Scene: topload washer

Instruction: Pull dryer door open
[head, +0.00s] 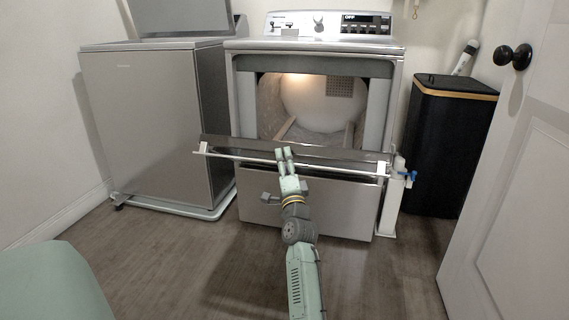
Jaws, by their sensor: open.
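The dryer (315,52) stands at the centre back. Its door (230,146) is folded down at the front, showing as a nearly level panel with a thin rail along its front edge. The opening above it shows a lit white drum (318,105). My gripper (284,152) is at the door's front edge near its middle, with the two fingers pointing into the door area. The fingers are open with a small gap. Whether they touch the door or sit just above it I cannot tell.
A grey topload washer (150,120) with its lid raised stands on the left. A black hamper (450,140) with a bottle on it stands right of the dryer. A white room door (520,190) with a black knob is at the right. The wood floor (180,260) in front is mostly clear.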

